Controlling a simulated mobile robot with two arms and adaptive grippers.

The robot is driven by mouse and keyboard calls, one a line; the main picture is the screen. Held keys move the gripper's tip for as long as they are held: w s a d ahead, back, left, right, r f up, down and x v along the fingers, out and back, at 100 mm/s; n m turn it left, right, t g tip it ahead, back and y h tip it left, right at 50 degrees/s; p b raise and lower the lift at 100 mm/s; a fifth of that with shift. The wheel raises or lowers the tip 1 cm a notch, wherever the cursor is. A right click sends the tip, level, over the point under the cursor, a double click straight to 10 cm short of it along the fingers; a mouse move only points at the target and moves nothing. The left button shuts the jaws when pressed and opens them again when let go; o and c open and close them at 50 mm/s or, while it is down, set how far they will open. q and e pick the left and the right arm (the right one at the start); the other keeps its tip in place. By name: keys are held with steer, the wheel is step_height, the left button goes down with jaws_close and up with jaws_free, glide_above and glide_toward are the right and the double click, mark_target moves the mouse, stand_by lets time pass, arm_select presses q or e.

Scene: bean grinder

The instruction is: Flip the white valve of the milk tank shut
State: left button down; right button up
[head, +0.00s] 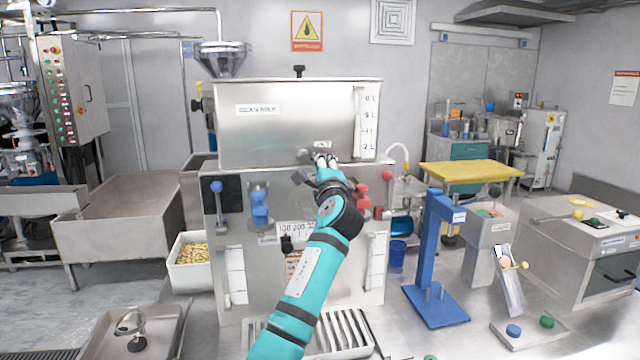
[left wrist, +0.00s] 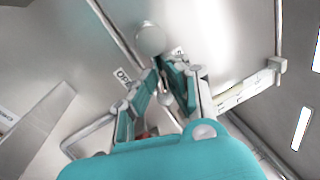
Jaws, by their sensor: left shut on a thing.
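The milk tank (head: 270,135) is a wide steel box with a white label on its front and a level strip (head: 366,120) at its right end. My left gripper (head: 324,162) reaches up to the tank's lower front. It also shows in the left wrist view (left wrist: 164,92), with its fingers closed around a small pale part, which I take as the white valve (left wrist: 165,99). The fingers hide most of the valve, so its exact angle is unclear. A round pale metal knob (left wrist: 150,39) sits just beyond the fingertips. My right gripper is not in view.
A small label (left wrist: 123,77), partly reading "OP", is beside the fingers. Below the tank are a blue-knobbed lever (head: 217,190), a blue handle (head: 259,205) and red knobs (head: 361,190). A blue stand (head: 435,255) is to the right.

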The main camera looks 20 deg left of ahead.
arm_select(q)
steer(key=shift+d+r+n+b, duration=0.1)
steer(key=shift+r+n+b, duration=0.1)
steer(key=shift+n+b, duration=0.4)
steer(key=shift+d+r+n+b, duration=0.15)
steer(key=shift+n+b, duration=0.25)
steer(key=shift+n, duration=0.4)
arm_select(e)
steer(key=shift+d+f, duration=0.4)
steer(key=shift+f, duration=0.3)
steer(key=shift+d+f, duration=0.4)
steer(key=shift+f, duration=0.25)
arm_select(q)
steer(key=shift+r, duration=0.1)
steer(key=c, duration=1.3)
jaws_free()
steer(key=shift+d, duration=0.1)
steer(key=v, duration=1.1)
steer(key=shift+s+d, duration=0.3)
steer(key=shift+d, duration=0.05)
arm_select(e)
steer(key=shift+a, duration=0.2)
